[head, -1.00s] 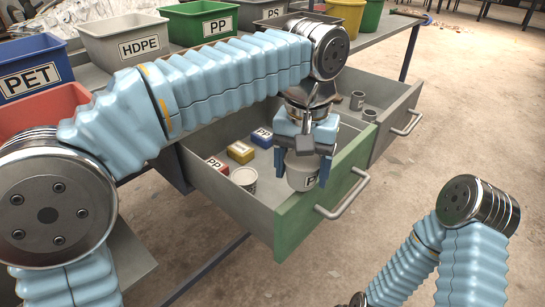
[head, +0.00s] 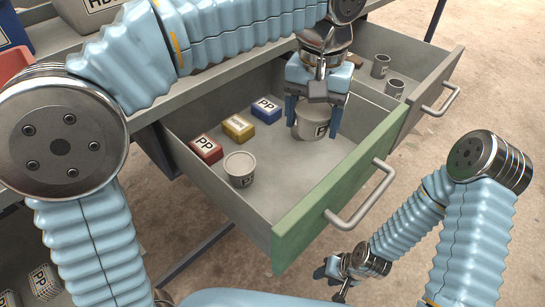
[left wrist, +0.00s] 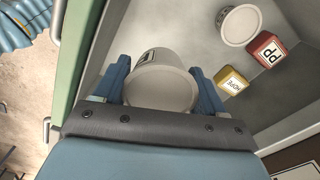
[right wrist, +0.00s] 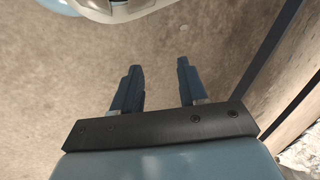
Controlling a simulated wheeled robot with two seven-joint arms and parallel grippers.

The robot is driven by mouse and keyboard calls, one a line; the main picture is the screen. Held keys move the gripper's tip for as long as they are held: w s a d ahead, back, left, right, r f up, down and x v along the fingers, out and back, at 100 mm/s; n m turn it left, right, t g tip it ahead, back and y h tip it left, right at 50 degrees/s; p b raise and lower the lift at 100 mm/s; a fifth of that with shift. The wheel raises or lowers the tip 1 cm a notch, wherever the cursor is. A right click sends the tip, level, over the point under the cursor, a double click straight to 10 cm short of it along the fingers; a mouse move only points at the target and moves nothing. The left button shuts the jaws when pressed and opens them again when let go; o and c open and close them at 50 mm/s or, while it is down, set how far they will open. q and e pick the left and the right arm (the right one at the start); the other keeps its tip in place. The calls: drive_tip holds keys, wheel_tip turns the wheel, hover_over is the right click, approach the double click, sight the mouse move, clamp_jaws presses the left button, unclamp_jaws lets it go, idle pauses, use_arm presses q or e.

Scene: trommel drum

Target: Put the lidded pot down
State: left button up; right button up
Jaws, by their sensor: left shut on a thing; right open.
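The lidded pot (head: 312,122) is a pale grey pot with a dark-lettered label, inside the open green-fronted drawer (head: 335,190). My left gripper (head: 318,112) is shut on it from above, one blue finger on each side. In the left wrist view the pot (left wrist: 160,85) sits between the fingers (left wrist: 163,92). Its base looks at or very near the drawer floor; I cannot tell whether it touches. My right gripper (head: 338,275) is open and empty outside the drawer, low in front of it; its two fingers are apart in the right wrist view (right wrist: 157,88).
A second pale pot (head: 240,168) stands in the drawer's near left part. Red (head: 206,149), yellow (head: 238,128) and blue (head: 266,110) labelled blocks lie along its left side. A neighbouring grey drawer (head: 425,90) holds small grey cups. Drawer floor between the two pots is clear.

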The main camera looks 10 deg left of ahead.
use_arm(q)
drive_tip(key=b, duration=0.3)
approach(304, 179)
wheel_tip(304, 179, down, 6)
drive_tip(key=shift+f+b, duration=0.1)
drive_tip(key=shift+b, duration=0.75)
use_arm(e)
drive_tip(key=f, duration=0.1)
drive_tip(key=d+f, duration=0.1)
drive_tip(key=f, duration=0.3)
drive_tip(key=shift+w+d+f, duration=0.2)
drive_tip(key=shift+w+d, duration=0.15)
drive_tip(key=shift+d, duration=0.05)
use_arm(q)
drive_tip(key=shift+f, duration=0.2)
drive_tip(key=o, duration=1)
use_arm(e)
drive_tip(key=shift+f, duration=0.1)
use_arm(q)
wheel_tip(304, 179, up, 12)
drive_tip(key=p, duration=0.3)
drive_tip(key=shift+r, duration=0.2)
use_arm(e)
drive_tip(key=r, duration=0.1)
drive_tip(key=a+r, duration=0.1)
drive_tip(key=r, duration=0.1)
drive_tip(key=shift+s, duration=0.2)
